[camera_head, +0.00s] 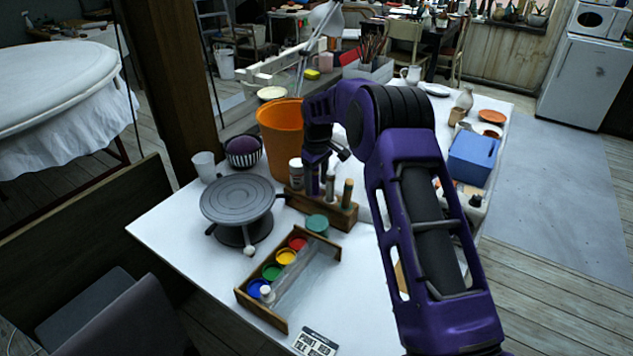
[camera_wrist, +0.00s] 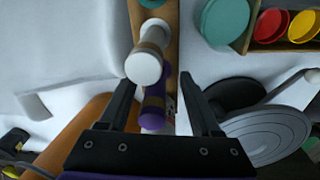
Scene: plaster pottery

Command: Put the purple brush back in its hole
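The wooden brush holder (camera_head: 320,208) stands on the white table, and part of it shows in the wrist view (camera_wrist: 170,45). The purple brush (camera_head: 312,183) is upright at the holder's left end in the head view; how deep it sits cannot be told. In the wrist view the purple brush (camera_wrist: 154,108) lies between the two fingers. My gripper (camera_wrist: 158,85) is open, with its fingers apart on either side of the brush and a gap visible on the right. In the head view my gripper (camera_head: 318,165) is just above the brush, its fingertips partly hidden.
A white-topped brush (camera_head: 330,187) and a green brush (camera_head: 347,193) stand in the same holder. Around it are a white bottle (camera_head: 296,174), an orange bucket (camera_head: 280,135), a grey turntable (camera_head: 237,200), a green lid (camera_head: 317,223) and a paint tray (camera_head: 287,326).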

